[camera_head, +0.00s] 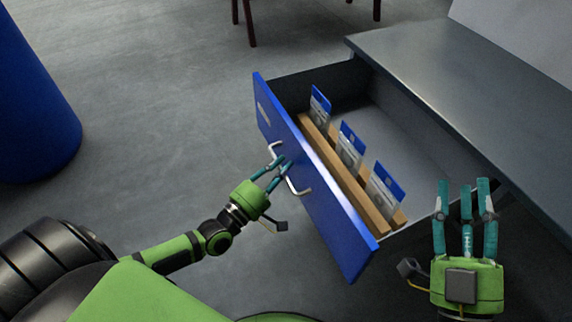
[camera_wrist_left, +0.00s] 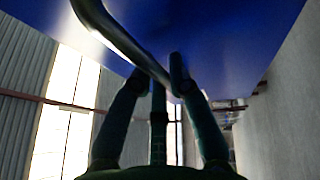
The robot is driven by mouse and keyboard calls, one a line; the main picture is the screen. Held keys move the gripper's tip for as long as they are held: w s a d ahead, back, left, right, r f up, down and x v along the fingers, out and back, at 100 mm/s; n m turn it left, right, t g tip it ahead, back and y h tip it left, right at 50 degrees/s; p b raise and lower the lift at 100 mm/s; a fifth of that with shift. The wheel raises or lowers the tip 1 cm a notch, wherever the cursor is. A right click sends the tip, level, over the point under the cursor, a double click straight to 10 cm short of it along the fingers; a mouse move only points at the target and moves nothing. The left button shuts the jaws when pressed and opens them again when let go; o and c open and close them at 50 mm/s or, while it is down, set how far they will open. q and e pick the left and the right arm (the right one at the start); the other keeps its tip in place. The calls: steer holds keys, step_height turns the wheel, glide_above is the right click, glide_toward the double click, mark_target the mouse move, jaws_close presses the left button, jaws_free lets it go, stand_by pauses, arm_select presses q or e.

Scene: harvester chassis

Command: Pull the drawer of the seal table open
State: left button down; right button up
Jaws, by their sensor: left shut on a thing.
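The drawer (camera_head: 318,190) of the seal table (camera_head: 440,85) stands well out from under the grey top, with its blue front facing left. A silver bar handle (camera_head: 303,191) is on that front. My left gripper (camera_head: 283,167) is shut on the handle. In the left wrist view the handle (camera_wrist_left: 120,38) runs between the fingers, close to the blue front (camera_wrist_left: 220,40). Inside the drawer, several blue-and-grey packets (camera_head: 350,147) stand upright in a wooden rack (camera_head: 345,180). My right gripper (camera_head: 466,190) is open and empty, near the drawer's near right corner.
A large blue cylinder (camera_head: 35,100) stands at the far left. Dark furniture legs (camera_head: 250,22) show at the back. The grey floor (camera_head: 160,110) left of the drawer is clear. A pale panel (camera_head: 520,30) rises behind the table top.

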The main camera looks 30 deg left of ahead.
arm_select(q)
steer(key=c, duration=1.1)
jaws_free()
steer(key=shift+c, duration=0.2)
steer(key=shift+s, duration=0.15)
steer(key=v, duration=1.1)
steer(key=shift+s, duration=0.4)
steer(key=shift+a+f, duration=0.1)
steer(key=shift+a, duration=0.05)
